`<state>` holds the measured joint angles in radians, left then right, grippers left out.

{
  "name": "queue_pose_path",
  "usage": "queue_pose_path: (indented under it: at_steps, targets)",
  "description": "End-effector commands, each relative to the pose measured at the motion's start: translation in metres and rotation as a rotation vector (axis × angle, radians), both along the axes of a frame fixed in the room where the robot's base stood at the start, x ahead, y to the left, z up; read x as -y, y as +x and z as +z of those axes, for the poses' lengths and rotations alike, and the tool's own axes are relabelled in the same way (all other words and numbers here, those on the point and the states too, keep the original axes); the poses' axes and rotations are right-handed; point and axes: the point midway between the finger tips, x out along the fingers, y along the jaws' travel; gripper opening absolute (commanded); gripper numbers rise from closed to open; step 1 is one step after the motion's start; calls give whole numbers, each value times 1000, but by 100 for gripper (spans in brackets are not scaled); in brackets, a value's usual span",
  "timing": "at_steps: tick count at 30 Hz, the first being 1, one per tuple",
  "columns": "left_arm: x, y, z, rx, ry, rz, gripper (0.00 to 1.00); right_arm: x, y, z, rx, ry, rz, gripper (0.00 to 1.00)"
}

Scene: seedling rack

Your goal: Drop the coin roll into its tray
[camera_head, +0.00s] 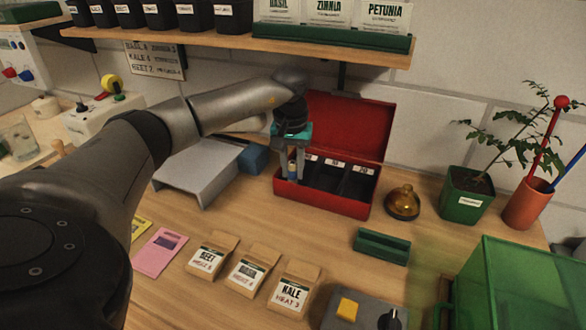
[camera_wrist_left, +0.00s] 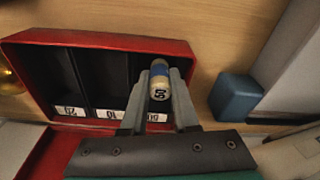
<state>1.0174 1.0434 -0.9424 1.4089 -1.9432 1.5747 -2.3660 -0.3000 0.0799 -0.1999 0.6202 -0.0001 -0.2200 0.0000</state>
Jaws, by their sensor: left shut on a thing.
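The coin roll (camera_wrist_left: 160,84), pale with a blue band and a dark number on its end, is between the fingers of my left gripper (camera_wrist_left: 160,84). In the head view my left gripper (camera_head: 292,176) points down over the left end of the open red cash box (camera_head: 320,200). The box also shows in the wrist view (camera_wrist_left: 110,40). It has black compartments with white number labels. The roll is over the compartment at the box's left end in the head view, whose label is partly hidden by a finger. The roll's exact height is unclear. My right gripper is not in view.
A grey stand (camera_head: 200,170) and a blue block (camera_head: 252,158) are left of the box. A brass bell (camera_head: 402,203) and a potted plant (camera_head: 467,198) are to its right. Seed packets (camera_head: 250,270) lie in front. The raised red lid (camera_head: 350,120) stands behind.

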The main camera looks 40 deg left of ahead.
Motion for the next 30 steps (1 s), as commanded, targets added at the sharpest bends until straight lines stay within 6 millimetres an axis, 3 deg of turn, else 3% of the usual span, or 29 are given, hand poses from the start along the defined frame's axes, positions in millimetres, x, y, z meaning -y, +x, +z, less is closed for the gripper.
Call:
queue_pose_path:
  at_steps: [21, 22, 25, 30]
  targets:
    - [1, 1, -11, 1, 0, 0, 0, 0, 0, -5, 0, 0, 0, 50]
    - [1, 0, -12, 0, -1, 0, 31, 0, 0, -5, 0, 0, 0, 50]
    - [1, 0, -11, 1, 0, 0, 41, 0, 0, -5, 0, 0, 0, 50]
    - [1, 0, -11, 1, 0, 0, 41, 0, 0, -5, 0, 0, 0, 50]
